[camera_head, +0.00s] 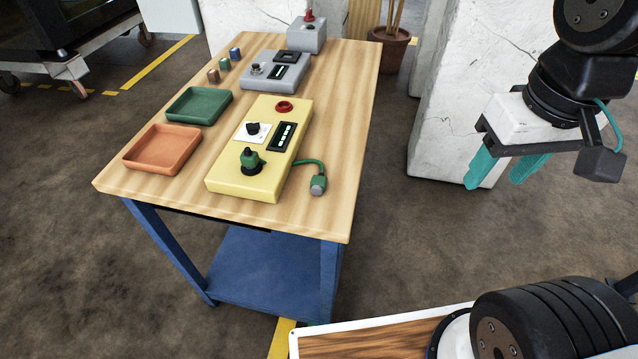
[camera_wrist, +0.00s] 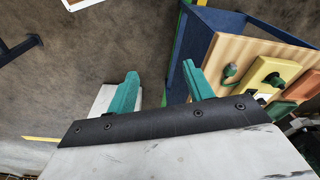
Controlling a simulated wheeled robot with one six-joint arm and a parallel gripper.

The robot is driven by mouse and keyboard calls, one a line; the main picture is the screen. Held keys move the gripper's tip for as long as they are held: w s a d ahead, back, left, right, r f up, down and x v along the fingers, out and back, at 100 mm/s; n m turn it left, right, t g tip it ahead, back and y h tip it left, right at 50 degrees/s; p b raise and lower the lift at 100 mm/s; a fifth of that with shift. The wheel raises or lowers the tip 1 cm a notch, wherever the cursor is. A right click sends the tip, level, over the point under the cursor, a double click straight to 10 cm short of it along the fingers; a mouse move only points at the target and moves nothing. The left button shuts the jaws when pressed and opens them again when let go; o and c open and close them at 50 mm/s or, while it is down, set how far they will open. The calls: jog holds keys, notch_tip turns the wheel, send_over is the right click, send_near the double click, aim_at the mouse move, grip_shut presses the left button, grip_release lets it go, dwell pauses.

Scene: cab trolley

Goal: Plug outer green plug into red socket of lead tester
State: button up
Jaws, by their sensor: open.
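The lead tester (camera_head: 231,181) is a yellow box on the wooden table top, also visible in the wrist view (camera_wrist: 265,71). Its red socket (camera_head: 284,106) is at the far end of its top. A green plug (camera_head: 251,158) stands upright at its near end, in a dark round base. A green lead leaves the box's right side and ends in a green plug with a grey end (camera_head: 318,185), lying on the table; it shows in the wrist view (camera_wrist: 229,71). My gripper (camera_head: 497,174) is open and empty, off to the right of the table, its teal fingers apart (camera_wrist: 160,72).
Green (camera_head: 199,105) and orange (camera_head: 162,149) trays lie left of the tester. Behind are a grey control box (camera_head: 275,71), several small cylinders (camera_head: 225,63) and a grey box with a red knob (camera_head: 307,35). A white pillar (camera_head: 470,80) stands beyond the table's right side.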

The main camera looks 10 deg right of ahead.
jog(key=shift+o, duration=0.5)
jog(key=shift+a, duration=0.1)
jog(key=w+a+f+n, duration=0.4)
jog(key=w+a+n, duration=0.2)
jog(key=n, duration=0.3)
jog(key=w+a+f+n+g, duration=0.1)
jog(key=w+a+f+n, duration=0.3)
jog(key=n, duration=0.6)
jog(key=w+a+f+n, duration=0.4)
jog(key=w+a+n, duration=0.4)
jog(key=a+n, duration=0.1)
jog(key=shift+w+a+f+n+g, duration=0.3)
jog(key=shift+w+a+f+g, duration=0.1)
jog(key=shift+a, duration=0.1)
jog(key=shift+w+a+r+n, duration=0.1)
jog(key=shift+w+n, duration=0.1)
jog(key=shift+n, duration=0.5)
jog(key=shift+w+a+n, duration=0.1)
jog(key=shift+w+n, duration=0.05)
jog(key=shift+n, duration=0.85)
